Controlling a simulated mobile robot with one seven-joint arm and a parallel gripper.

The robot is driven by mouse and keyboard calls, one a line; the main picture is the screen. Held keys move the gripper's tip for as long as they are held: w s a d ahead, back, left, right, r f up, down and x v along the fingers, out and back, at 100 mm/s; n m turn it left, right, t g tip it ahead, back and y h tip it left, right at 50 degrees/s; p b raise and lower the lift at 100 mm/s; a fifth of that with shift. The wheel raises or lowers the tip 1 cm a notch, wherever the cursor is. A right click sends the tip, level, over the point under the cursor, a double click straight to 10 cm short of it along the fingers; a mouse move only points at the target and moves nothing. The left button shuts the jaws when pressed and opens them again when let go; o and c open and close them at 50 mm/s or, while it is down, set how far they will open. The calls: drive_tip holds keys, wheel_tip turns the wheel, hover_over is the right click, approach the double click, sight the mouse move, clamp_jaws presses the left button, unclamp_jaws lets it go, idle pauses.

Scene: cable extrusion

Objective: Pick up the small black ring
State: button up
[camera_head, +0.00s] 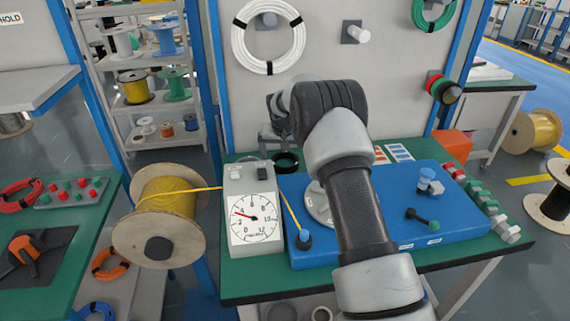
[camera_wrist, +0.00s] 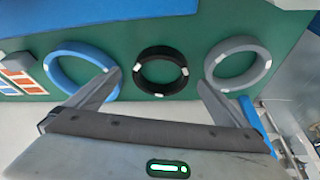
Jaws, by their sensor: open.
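The small black ring (camera_wrist: 146,85) lies flat on the green table top in the wrist view, with white bands around it. It sits between a blue ring on its left and a grey ring on its right. My gripper (camera_wrist: 159,78) is open and empty; its two fingers stand apart, with the black ring showing between and beyond their tips. Neither finger appears to hold anything. In the head view, a dark ring that looks like the black one (camera_head: 276,163) lies behind the blue board, just left of my arm.
The blue ring (camera_wrist: 62,88) is close to the left finger and the grey ring (camera_wrist: 222,77) close to the right one. A gauge box (camera_head: 253,205) stands at the table's left. The blue board (camera_head: 300,250) carries pegs. Coils hang on the panel behind.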

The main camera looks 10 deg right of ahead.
drive_tip(key=x, duration=0.3)
drive_tip(key=shift+w+f, duration=0.25)
drive_tip(key=shift+w, duration=0.1)
drive_tip(key=c, duration=1.1)
drive_tip(key=shift+r, duration=0.1)
